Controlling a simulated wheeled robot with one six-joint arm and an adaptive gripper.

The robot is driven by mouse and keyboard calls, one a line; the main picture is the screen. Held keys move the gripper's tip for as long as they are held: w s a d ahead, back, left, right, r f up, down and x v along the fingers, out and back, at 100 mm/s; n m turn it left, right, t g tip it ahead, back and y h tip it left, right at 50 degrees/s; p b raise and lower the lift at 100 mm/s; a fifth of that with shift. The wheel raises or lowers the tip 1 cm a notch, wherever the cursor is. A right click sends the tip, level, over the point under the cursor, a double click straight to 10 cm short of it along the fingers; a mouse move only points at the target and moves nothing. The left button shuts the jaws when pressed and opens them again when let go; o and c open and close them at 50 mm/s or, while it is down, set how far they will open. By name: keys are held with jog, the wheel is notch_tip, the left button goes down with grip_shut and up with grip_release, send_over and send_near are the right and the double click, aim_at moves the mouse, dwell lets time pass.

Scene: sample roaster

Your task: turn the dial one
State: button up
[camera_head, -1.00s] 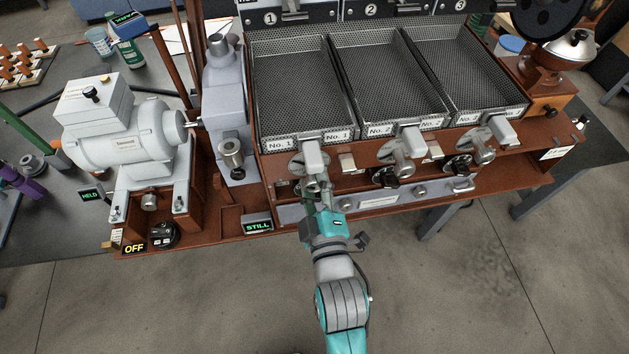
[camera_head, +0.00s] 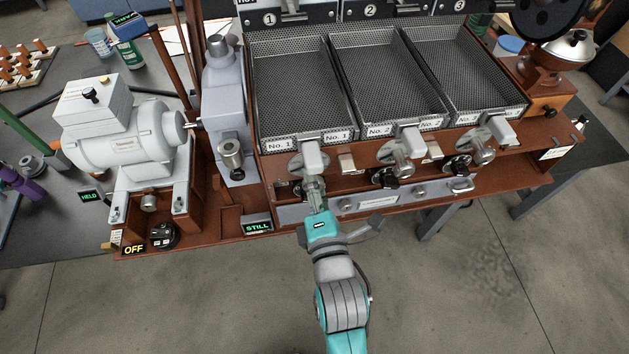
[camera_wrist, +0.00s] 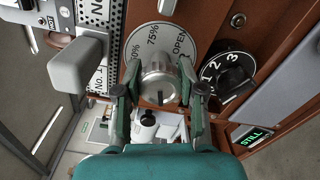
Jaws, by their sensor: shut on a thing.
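In the wrist view a silver slotted knob (camera_wrist: 158,82) stands on a round plate (camera_wrist: 150,38) marked 50%, 75% and OPEN. My gripper (camera_wrist: 160,95) has one finger on each side of it and is shut on it. A black numbered dial (camera_wrist: 228,75) showing 1, 2, 3 sits to its right, apart from the fingers. In the head view my gripper (camera_head: 315,188) reaches the panel under the No. 1 tray (camera_head: 297,138), below a grey handle (camera_head: 312,155). The silver knob is largely hidden there by the gripper.
The grey handle also juts out close on the left in the wrist view (camera_wrist: 85,65). Similar knobs and handles for trays 2 (camera_head: 400,150) and 3 (camera_head: 482,150) lie to the right. A lit STILL sign (camera_head: 257,226) is at left. The floor in front is clear.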

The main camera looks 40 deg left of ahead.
jog(key=shift+n, duration=1.2)
jog(key=shift+f, duration=0.1)
jog(key=o, duration=1.2)
jog(key=v, duration=1.2)
